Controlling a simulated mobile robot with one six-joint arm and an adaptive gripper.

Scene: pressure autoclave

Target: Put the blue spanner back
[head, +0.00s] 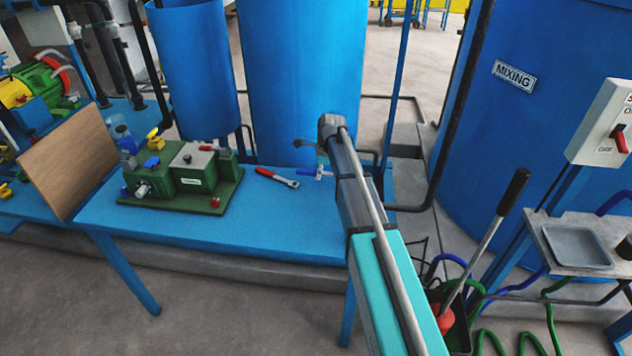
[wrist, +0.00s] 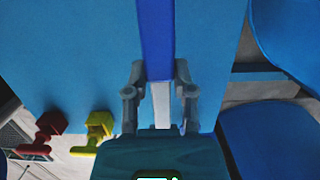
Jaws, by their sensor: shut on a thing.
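The blue spanner (wrist: 154,40) has a blue handle and a pale metal part. In the wrist view it runs between the fingers of my gripper (wrist: 158,75), which is shut on it. In the head view the blue spanner (head: 306,172) shows just left of my arm, over the right part of the blue table (head: 260,225). My gripper is mostly hidden by the arm there. I cannot tell whether the spanner touches the table top.
A red spanner (head: 278,177) lies on the table to the left. A green machine (head: 185,175) stands further left, beside a wooden board (head: 70,160). Blue tanks (head: 300,80) rise behind the table. A red handle (wrist: 42,132) and a yellow handle (wrist: 95,130) show in the wrist view.

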